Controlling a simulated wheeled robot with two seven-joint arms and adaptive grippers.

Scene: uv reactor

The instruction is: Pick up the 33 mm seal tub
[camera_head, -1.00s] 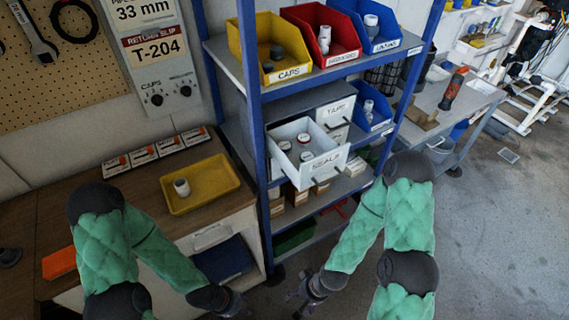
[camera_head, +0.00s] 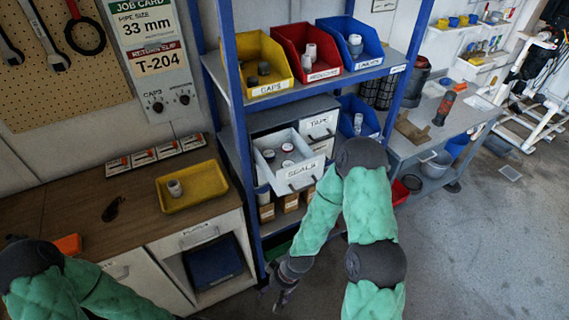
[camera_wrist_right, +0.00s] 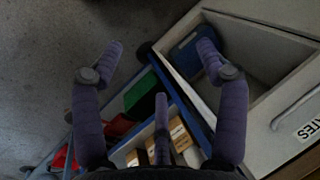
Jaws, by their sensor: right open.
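The open white drawer labelled SEALS (camera_head: 301,179) sticks out of the blue shelf rack. Several small round tubs lie in it, among them a dark-topped tub (camera_head: 268,155) and a light tub (camera_head: 287,147). Their sizes are too small to read, so I cannot tell which is 33 mm. My right gripper (camera_head: 282,290) is low in front of the rack, below and apart from the drawer. In the right wrist view its fingers (camera_wrist_right: 158,70) are spread and empty, and no tub shows there. My left arm is at the lower left, its gripper outside the picture.
The job card (camera_head: 148,30) reads 33 mm and T-204. A yellow tray (camera_head: 205,198) with a small pale cup stands on the wooden bench. Yellow, red and blue bins stand above the drawer. Cardboard boxes (camera_wrist_right: 180,135) and a green bin (camera_wrist_right: 141,93) show beneath the right fingers.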

